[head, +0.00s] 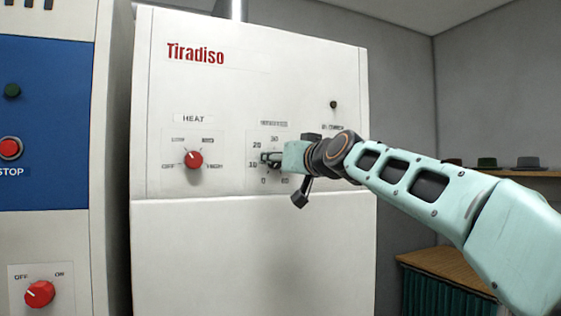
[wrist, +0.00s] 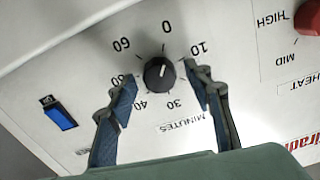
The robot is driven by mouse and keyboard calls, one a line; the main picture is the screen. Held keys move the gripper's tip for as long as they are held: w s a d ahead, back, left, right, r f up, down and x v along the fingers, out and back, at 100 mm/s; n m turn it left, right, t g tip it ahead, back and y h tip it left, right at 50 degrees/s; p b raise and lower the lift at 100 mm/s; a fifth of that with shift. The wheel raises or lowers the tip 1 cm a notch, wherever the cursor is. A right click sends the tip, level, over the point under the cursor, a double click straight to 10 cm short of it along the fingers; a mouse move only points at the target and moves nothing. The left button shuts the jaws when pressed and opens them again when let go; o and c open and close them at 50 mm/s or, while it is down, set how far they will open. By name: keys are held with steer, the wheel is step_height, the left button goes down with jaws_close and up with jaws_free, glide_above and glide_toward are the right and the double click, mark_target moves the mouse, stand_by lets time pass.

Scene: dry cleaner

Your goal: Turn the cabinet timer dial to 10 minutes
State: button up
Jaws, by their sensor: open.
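The white cabinet (head: 250,80) carries a timer dial marked in minutes. In the wrist view the dial is a round black knob (wrist: 158,74) whose white pointer mark points close to 0. The 10 mark is to the right of 0 in that view, and the 20 mark looks hidden behind a finger. My gripper (wrist: 160,75) is open, with one fingertip on each side of the knob; I cannot tell whether they touch it. In the head view my gripper (head: 270,158) is in front of the timer scale and mostly covers the dial.
A red heat knob (head: 194,160) is left of the timer; it also shows in the wrist view (wrist: 308,17). A blue switch (wrist: 60,118) is on the panel's other side. A blue-fronted machine (head: 45,120) stands left. A shelf with hats (head: 487,163) is right.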

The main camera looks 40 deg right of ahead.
steer(key=shift+c, duration=0.4)
steer(key=c, duration=1.1)
steer(key=shift+o, duration=0.2)
steer(key=shift+m, duration=4.1)
steer(key=o, duration=1.1)
